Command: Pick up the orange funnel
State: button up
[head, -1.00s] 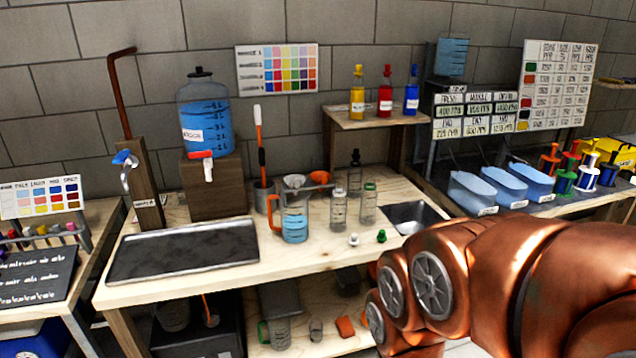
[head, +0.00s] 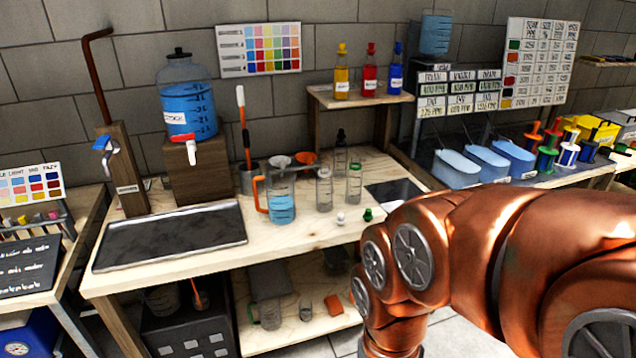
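The orange funnel (head: 306,157) lies on the wooden workbench (head: 300,237), toward the back. Only its top shows, behind a clear pitcher (head: 281,205) with an orange handle and blue liquid. A pale funnel-like piece (head: 279,161) is just left of it, also partly behind the pitcher. My copper-coloured arm comes in from the right, in front of the bench's right end. My gripper is out of the picture, so I cannot see whether it holds anything.
Clear bottles (head: 324,189) stand right of the pitcher, with small white and green caps in front. A dark tray (head: 170,235) covers the bench's left part. A small raised shelf (head: 362,100) holds yellow, red and blue bottles. The front middle of the bench is clear.

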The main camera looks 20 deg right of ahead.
aim_at(305, 158)
jog(key=z, duration=0.45)
jog(key=i, duration=0.9)
jog(key=u, duration=0.55)
jog(key=i, duration=0.8)
jog(key=u, duration=0.85)
